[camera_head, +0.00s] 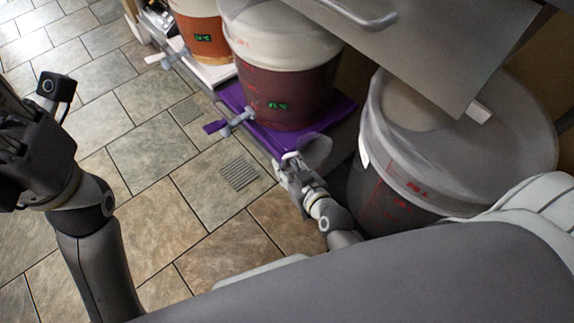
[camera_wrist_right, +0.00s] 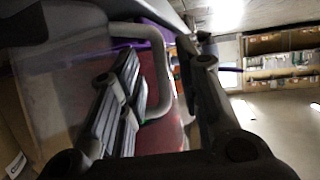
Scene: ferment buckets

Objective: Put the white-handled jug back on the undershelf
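The clear jug (camera_head: 316,150) shows faintly in the head view, beside my right gripper (camera_head: 287,165) at the front edge of the purple undershelf (camera_head: 338,114). In the right wrist view the jug's see-through body (camera_wrist_right: 65,85) fills the left side. Its pale looped handle (camera_wrist_right: 158,75) lies between the fingers of my right gripper (camera_wrist_right: 160,60). The fingers stand apart, with visible gaps beside the handle. What the jug's base rests on is hidden. My left gripper (camera_head: 30,135) is dark and cut off by the left edge; its finger state is unclear.
A dark red bucket (camera_head: 285,85) with a tap (camera_head: 238,120) stands on the purple undershelf. An orange bucket (camera_head: 205,40) stands behind it. A large grey bucket (camera_head: 405,190) is close on the right, below a metal panel (camera_head: 430,40). Tiled floor (camera_head: 150,160) is free at left.

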